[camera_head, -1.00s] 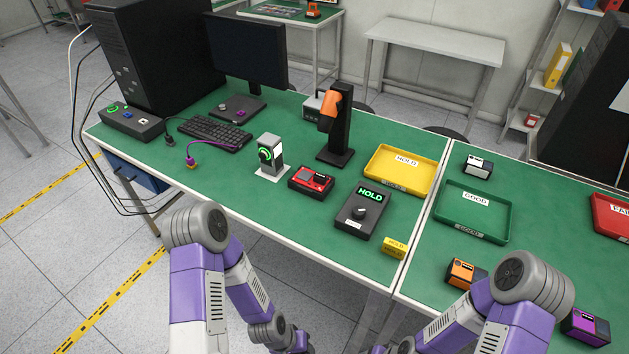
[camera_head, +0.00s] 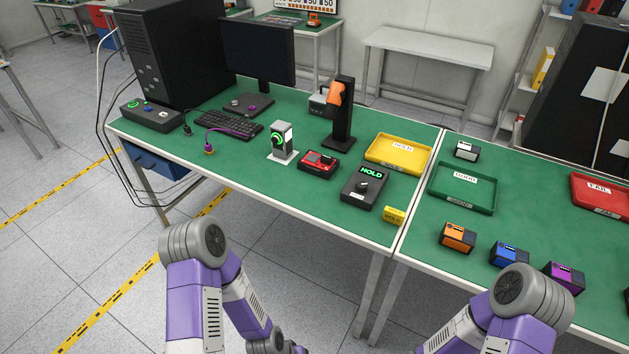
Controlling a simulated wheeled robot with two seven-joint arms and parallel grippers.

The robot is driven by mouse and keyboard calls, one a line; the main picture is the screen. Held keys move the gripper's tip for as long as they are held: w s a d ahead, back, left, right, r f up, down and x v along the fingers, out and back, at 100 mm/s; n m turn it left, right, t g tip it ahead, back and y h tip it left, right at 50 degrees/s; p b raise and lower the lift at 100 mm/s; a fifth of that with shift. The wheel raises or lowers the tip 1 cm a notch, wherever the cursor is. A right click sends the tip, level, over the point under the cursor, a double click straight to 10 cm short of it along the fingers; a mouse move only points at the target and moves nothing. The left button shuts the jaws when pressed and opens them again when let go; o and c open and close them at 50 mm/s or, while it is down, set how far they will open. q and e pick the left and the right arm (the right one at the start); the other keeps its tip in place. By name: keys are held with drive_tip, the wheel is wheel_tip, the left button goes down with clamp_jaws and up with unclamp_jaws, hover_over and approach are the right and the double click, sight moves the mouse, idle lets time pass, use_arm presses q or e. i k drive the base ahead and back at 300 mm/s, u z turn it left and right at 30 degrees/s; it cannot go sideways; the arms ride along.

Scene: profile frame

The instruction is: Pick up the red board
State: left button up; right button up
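The HOLD box (camera_head: 364,187), ring-light stand (camera_head: 282,144), orange scanner on its black stand (camera_head: 342,115) and yellow tray (camera_head: 372,157) surround the board. Green (camera_head: 440,188) and red (camera_head: 577,200) trays and orange (camera_head: 457,237), blue (camera_head: 506,254) and purple (camera_head: 563,277) blocks are on the right.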

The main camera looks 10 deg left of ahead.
sight(324, 162)
drive_tip(key=z, duration=0.05)
drive_tip(key=k, duration=0.55)
drive_tip(key=u, duration=1.2)
drive_tip(key=i, duration=1.35)
drive_tip(key=z, duration=0.65)
